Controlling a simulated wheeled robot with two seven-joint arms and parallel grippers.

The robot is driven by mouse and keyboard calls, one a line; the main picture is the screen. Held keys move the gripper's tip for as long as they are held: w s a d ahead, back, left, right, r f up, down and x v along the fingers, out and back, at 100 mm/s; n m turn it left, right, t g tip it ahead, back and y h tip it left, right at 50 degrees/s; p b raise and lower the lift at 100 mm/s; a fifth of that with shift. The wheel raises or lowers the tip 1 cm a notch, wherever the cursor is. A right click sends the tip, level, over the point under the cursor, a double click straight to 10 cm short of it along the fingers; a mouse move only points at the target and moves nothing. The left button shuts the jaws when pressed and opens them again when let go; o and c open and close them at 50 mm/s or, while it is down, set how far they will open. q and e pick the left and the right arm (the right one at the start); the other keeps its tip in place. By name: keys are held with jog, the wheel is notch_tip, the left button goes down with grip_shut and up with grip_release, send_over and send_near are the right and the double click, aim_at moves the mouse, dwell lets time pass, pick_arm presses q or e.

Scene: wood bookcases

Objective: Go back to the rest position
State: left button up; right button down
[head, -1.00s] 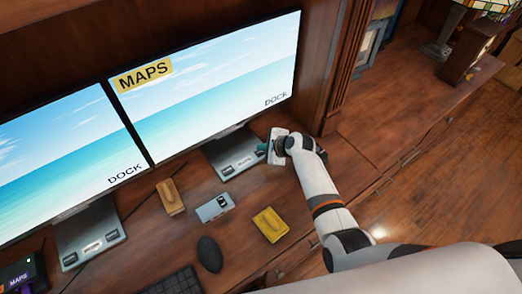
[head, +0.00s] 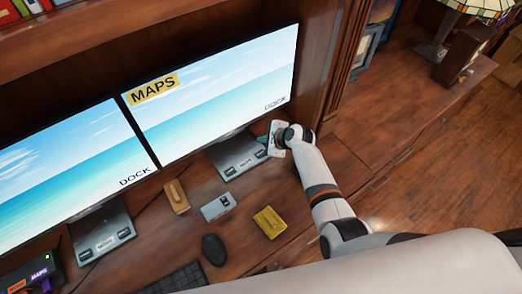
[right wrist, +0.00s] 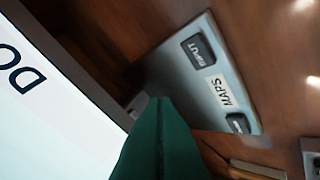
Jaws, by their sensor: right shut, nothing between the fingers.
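My right arm reaches in from the lower right in the head view. Its gripper (head: 264,140) is beside the right monitor's stand, in front of the right end of that monitor (head: 215,95). In the right wrist view the green fingers (right wrist: 158,135) are together with nothing between them. Beyond them lies the grey stand base (right wrist: 205,75) with dark buttons, one reading INPUT, and a MAPS label. I cannot tell whether the fingers touch it. My left gripper is in neither view.
On the wood desk are a left monitor (head: 70,165), a tan block (head: 175,196), a grey switch box (head: 218,206), a yellow block (head: 269,222), a black mouse (head: 214,249) and a keyboard (head: 175,281). A dark box (head: 32,272) sits lower left. A lamp (head: 445,30) stands upper right.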

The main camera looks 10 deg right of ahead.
dwell(0.3)
jog(key=s+d+n+g+h, duration=0.2)
jog(key=s+d+n, duration=0.2)
jog(key=s+n, duration=1)
jog(key=s+d+r+n+g+h, duration=0.15)
jog(key=s+r+n, duration=0.3)
jog(key=s, duration=0.65)
jog(key=s+d+r+n+g+h, duration=0.15)
jog(key=s+r+n, duration=0.35)
jog(key=s, duration=0.6)
notch_tip(320, 180, down, 31)
jog(key=s+m+b, duration=0.1)
jog(key=s+b, duration=0.1)
jog(key=b, duration=0.2)
jog(key=s+d+f+g+b, duration=0.1)
jog(key=s+d+f+b, duration=0.2)
jog(key=s+f, duration=1.3)
jog(key=shift+f+g, duration=0.3)
jog(key=shift+f, duration=0.4)
